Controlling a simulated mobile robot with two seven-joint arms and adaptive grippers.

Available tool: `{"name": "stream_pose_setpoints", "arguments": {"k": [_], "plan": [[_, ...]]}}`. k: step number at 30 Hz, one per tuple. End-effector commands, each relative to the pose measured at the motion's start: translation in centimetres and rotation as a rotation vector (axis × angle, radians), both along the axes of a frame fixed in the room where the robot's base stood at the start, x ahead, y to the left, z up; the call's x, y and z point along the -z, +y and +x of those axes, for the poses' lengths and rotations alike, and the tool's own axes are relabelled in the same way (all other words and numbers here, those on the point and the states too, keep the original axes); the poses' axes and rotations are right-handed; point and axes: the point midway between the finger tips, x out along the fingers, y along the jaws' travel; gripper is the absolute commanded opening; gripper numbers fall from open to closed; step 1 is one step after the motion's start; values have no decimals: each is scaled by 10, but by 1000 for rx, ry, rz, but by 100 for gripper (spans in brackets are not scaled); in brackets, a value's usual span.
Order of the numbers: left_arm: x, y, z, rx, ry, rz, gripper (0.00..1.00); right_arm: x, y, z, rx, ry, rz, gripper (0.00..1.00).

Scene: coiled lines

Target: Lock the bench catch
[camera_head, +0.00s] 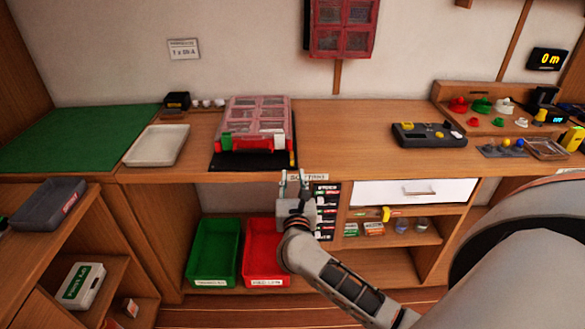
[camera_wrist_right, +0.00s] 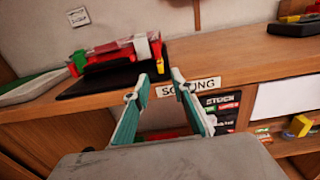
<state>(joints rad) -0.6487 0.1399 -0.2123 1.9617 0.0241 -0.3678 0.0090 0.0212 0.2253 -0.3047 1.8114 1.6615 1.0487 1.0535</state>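A red case with a clear compartment lid (camera_head: 258,110) lies on a black mat (camera_head: 230,161) on the bench. Its front edge carries a green piece (camera_head: 226,142) and a white piece (camera_head: 279,141), which look like catches; I cannot tell whether either is locked. In the right wrist view the case (camera_wrist_right: 110,55) shows at the upper left, with the white piece (camera_wrist_right: 143,46) nearest my fingers. My right gripper (camera_head: 293,178) is open and empty, in front of the bench edge and below the case. Its fingers (camera_wrist_right: 160,84) are apart, with nothing between them. My left gripper is not in view.
A label (camera_wrist_right: 188,87) is on the bench edge behind my fingers. A white tray (camera_head: 156,145) and green mat (camera_head: 70,137) lie left of the case. Green (camera_head: 190,272) and red (camera_head: 288,279) bins stand below. The bench right of the case is clear up to a dark device (camera_head: 430,135).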

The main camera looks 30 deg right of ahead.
Motion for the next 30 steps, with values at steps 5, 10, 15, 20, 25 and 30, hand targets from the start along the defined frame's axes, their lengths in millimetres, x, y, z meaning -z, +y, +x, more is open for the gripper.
{"name": "stream_pose_setpoints", "arguments": {"k": [5, 10, 15, 20, 25, 30], "plan": [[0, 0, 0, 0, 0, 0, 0, 0, 12, -20, 0, 0, 1, 25], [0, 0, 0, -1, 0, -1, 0, 0, 16, -27, 0, -1, 1, 25], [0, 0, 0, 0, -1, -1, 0, 0, 16, -27, 0, 0, 0, 25], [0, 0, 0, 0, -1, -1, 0, 0, 16, -27, 0, 0, 0, 25], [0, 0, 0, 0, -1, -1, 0, 0, 16, -27, -1, 0, -4, 25], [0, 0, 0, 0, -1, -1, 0, -8, 26, -35, -43, 25, -204, 25]]}}
